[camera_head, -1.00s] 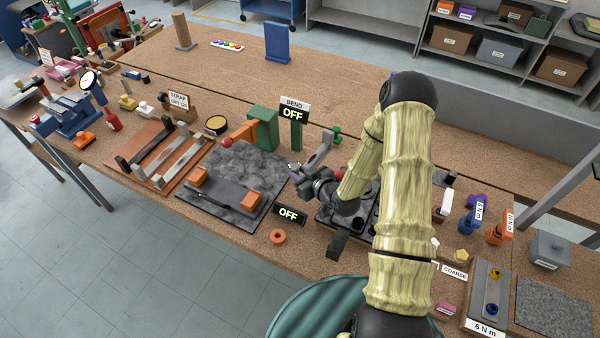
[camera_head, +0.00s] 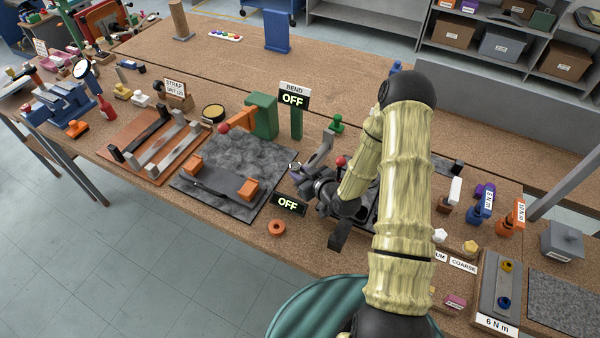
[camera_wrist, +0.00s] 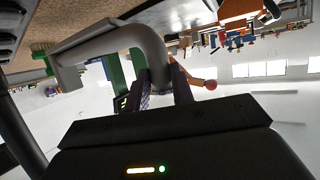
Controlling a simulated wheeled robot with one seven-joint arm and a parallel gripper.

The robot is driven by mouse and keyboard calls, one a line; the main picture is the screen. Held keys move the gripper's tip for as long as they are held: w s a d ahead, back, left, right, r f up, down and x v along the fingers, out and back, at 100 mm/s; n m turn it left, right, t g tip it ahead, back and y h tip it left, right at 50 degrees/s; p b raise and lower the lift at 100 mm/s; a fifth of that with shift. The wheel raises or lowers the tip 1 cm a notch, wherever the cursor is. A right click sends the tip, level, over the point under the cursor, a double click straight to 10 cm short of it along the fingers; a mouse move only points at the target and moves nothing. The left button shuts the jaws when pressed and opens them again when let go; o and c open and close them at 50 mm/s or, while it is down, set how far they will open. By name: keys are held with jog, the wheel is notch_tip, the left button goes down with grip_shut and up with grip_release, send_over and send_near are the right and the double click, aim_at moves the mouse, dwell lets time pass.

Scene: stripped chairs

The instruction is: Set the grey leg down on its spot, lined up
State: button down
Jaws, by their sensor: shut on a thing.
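My gripper (camera_head: 305,172) is shut on the grey leg (camera_head: 322,149), a bent grey bar that stands up from the jaws in the head view. In the wrist view the fingers (camera_wrist: 166,88) pinch the leg (camera_wrist: 115,42) near its bend, and one arm of it runs off to the left. The leg is beside the green bending stand (camera_head: 264,115) and above the bench; whether it touches anything is unclear. The dark tray under my arm is mostly hidden. I cannot tell which place is the leg's spot.
A grey mottled slab (camera_head: 238,160) with orange blocks lies left of my gripper. Farther left, an orange board (camera_head: 140,125) carries dark and grey bars. An "OFF" sign (camera_head: 289,204) and an orange ring (camera_head: 277,227) are near the front edge. The rear bench is largely clear.

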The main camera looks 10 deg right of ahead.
jog(key=shift+f+b, duration=0.95)
jog(key=shift+f, duration=0.4)
jog(key=shift+f+b, duration=0.55)
jog(key=shift+b, duration=0.05)
jog(key=c, duration=1.1)
grip_release()
jog(key=shift+r, duration=0.1)
jog(key=shift+r+b, duration=0.95)
jog(key=shift+r, duration=3.95)
